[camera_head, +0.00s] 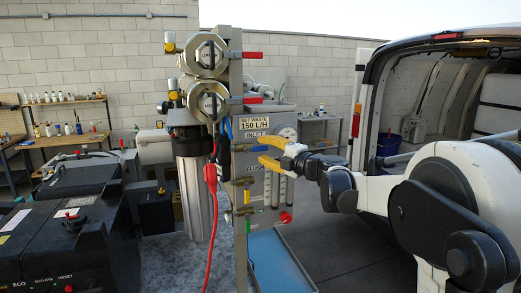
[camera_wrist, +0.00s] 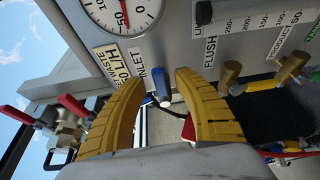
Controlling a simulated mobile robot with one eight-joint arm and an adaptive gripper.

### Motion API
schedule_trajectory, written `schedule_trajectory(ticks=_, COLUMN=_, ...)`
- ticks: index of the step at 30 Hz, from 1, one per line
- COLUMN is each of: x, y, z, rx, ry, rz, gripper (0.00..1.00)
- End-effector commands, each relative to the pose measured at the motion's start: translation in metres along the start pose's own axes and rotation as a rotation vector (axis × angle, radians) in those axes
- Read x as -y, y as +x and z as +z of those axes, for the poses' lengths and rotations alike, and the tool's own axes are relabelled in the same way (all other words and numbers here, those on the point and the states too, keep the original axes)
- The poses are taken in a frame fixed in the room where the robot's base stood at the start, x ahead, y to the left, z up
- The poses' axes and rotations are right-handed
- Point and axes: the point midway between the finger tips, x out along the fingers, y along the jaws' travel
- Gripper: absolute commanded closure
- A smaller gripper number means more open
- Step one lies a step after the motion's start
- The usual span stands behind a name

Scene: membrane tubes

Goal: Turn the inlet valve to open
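In the head view, my gripper (camera_head: 262,150) reaches the panel from the right, fingers spread. The valve is not clearly visible there. Nothing is held.
A round gauge (camera_wrist: 124,14) sits above the label. The flush and product valves with brass bodies (camera_wrist: 230,73) are to the right. Red-handled valves (camera_wrist: 75,105) stand at the left. In the head view, a blue tray (camera_head: 275,262) lies below and a van (camera_head: 440,60) stands at the right.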

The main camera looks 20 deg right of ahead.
Motion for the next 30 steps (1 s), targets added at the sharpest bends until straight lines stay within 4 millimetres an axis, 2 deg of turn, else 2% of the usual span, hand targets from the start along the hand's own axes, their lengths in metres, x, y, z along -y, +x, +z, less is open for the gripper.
schedule_trajectory(ticks=6, x=0.000, y=-0.050, z=0.000, rx=0.003, ry=0.000, rz=0.000, gripper=0.62)
schedule_trajectory(ticks=13, x=0.000, y=-0.091, z=0.000, rx=0.001, ry=0.000, rz=0.000, gripper=0.62)
schedule_trajectory(ticks=18, x=0.000, y=-0.103, z=-0.001, rx=0.000, ry=0.000, rz=0.000, gripper=0.62)
schedule_trajectory(ticks=30, x=0.000, y=-0.104, z=-0.001, rx=-0.001, ry=0.000, rz=0.000, gripper=0.62)
